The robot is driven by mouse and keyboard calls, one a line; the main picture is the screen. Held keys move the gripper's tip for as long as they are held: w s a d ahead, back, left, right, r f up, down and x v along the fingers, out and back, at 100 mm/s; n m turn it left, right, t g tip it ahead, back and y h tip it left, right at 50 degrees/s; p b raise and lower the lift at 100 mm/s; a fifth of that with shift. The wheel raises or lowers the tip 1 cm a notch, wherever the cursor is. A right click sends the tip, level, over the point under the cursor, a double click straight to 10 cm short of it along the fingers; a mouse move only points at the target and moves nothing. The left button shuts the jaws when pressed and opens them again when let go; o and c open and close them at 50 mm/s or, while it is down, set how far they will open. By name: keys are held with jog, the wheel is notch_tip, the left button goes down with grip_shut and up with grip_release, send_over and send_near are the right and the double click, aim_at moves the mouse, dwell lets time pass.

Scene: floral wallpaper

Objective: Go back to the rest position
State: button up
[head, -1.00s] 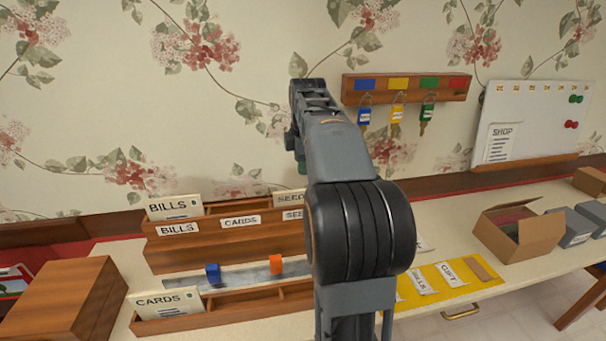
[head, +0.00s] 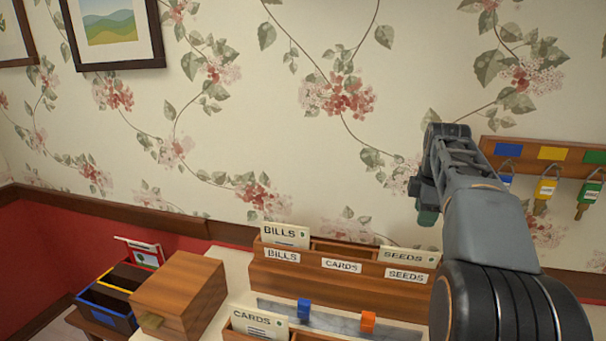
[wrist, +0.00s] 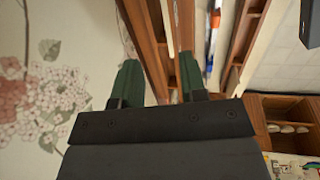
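My arm is raised on the right side of the head view. My gripper (head: 427,214) hangs at its far end, in front of the wallpaper and above the right end of the wooden letter rack. In the wrist view my gripper (wrist: 158,80) shows two green fingers set apart, with nothing between them. The gripper holds nothing and touches nothing that I can see.
The letter rack (head: 310,271) holds BILLS and SEEDS cards. A CARDS card (head: 258,324) stands in front. A wooden box (head: 180,296) stands left. A key rack (head: 525,152) hangs at right.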

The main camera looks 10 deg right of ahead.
jog(key=s+a+f+m+p, duration=0.1)
jog(key=s+a+f+m, duration=0.2)
jog(key=a+f+m, duration=0.7)
jog(key=s+a+f+m+t+y+p, duration=0.1)
jog(key=s+a+f+m+p, duration=0.1)
jog(key=s+a, duration=0.9)
jog(key=shift+a+f+m+t+p, duration=0.35)
jog(key=shift+a+p, duration=0.25)
jog(key=shift+p, duration=0.3)
